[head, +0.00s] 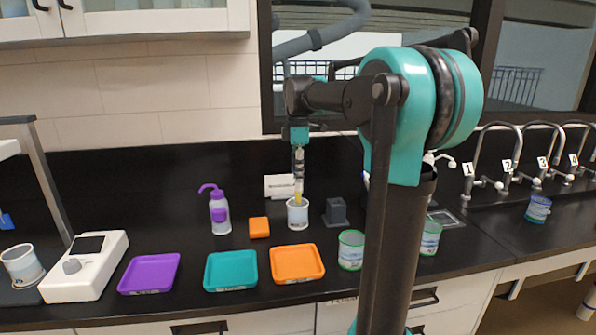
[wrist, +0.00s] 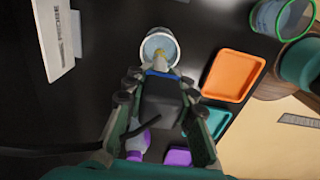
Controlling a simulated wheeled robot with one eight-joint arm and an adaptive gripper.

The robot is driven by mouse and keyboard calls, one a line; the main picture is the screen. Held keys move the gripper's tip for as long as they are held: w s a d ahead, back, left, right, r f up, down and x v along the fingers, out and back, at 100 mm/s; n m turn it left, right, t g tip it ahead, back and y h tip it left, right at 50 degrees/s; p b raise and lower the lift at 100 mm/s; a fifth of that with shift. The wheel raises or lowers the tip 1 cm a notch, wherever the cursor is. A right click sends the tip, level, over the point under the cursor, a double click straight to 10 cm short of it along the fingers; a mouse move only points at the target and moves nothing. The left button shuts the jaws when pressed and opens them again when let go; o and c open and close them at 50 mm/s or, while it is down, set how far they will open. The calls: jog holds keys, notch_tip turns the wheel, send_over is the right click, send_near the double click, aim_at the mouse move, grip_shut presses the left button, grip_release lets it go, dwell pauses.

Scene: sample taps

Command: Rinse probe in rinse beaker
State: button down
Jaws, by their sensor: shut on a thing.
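My gripper (head: 298,170) points down over the white rinse beaker (head: 298,214) and is shut on the probe. The probe's pale yellow lower end (head: 298,190) reaches down to the beaker's mouth and seems to enter it; its depth is unclear. In the wrist view, my gripper's fingers (wrist: 161,88) flank the dark probe body (wrist: 162,105). The yellowish tip shows against the mouth of the beaker (wrist: 160,40), near its lower rim. The bottom of the tip is hard to make out.
Purple (head: 149,274), teal (head: 230,271) and orange (head: 297,264) trays lie in front. A green-rimmed beaker (head: 351,250) stands right. Numbered taps line the far right.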

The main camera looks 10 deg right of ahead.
aim_at(298, 195)
jog(key=shift+f, duration=0.3)
jog(key=shift+f, duration=3.35)
jog(key=shift+w, duration=0.4)
jog(key=shift+s+a, duration=0.4)
jog(key=shift+s+d, duration=0.4)
jog(key=shift+w, duration=0.4)
jog(key=shift+r, duration=0.1)
jog(key=shift+r, duration=4.6)
